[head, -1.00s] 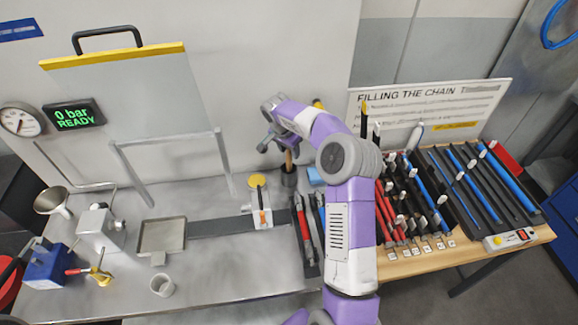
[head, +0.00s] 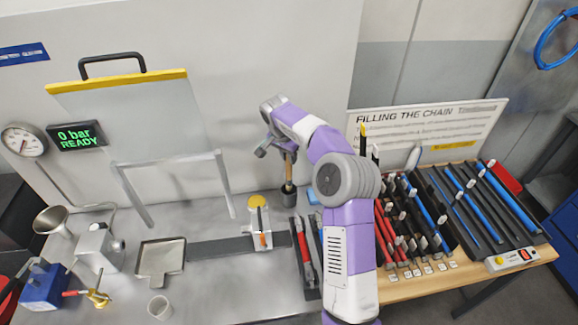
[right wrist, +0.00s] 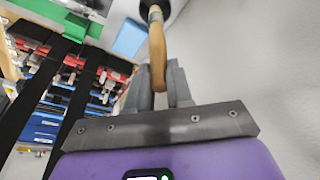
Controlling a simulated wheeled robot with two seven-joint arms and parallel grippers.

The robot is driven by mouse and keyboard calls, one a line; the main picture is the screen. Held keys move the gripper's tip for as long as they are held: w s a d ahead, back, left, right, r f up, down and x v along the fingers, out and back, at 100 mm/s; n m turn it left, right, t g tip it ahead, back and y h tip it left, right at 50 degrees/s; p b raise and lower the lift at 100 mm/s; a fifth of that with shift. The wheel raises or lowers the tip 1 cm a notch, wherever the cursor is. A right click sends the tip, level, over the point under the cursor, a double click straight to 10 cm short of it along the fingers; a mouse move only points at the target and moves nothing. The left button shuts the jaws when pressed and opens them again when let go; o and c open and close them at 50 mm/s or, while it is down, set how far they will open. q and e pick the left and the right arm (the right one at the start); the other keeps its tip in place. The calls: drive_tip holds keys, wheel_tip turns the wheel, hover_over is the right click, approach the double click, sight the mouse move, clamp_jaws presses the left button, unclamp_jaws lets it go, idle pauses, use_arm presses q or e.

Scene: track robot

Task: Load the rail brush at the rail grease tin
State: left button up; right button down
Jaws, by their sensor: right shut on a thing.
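My right gripper (head: 288,152) is shut on the wooden handle of the rail brush (head: 289,168). It holds the brush roughly upright over a dark round pot (head: 289,197) at the back of the bench. The brush's lower end is at or inside the pot's mouth, so its bristles are hidden. In the right wrist view the fingers (right wrist: 160,88) grip the curved wooden handle (right wrist: 157,50), which runs to the dark pot mouth (right wrist: 155,8). A yellow round disc (head: 257,201) sits left of the pot; I cannot tell which one is the grease tin. My left gripper is out of view.
A blue block (head: 312,196) is right beside the pot. Red and blue tools (head: 303,250) lie in front of it. A metal tray (head: 160,258) and a cup (head: 160,307) stand to the left. A tool rack (head: 440,215) fills the right table.

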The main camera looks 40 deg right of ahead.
wheel_tip(320, 180, up, 3)
drive_tip(key=shift+f+p, duration=0.15)
drive_tip(key=shift+p, duration=0.15)
drive_tip(key=w+a+n+t+y+p, duration=0.2)
drive_tip(key=w+a+n+p, duration=0.3)
drive_tip(key=a+n+p, duration=0.55)
drive_tip(key=shift+m, duration=0.75)
drive_tip(key=shift+w+a+f+b, duration=0.15)
drive_tip(key=shift+f+b, duration=0.8)
drive_tip(key=shift+f, duration=1.8)
drive_tip(key=shift+f+b, duration=0.5)
drive_tip(key=shift+b, duration=0.1)
drive_tip(key=shift+r, duration=0.1)
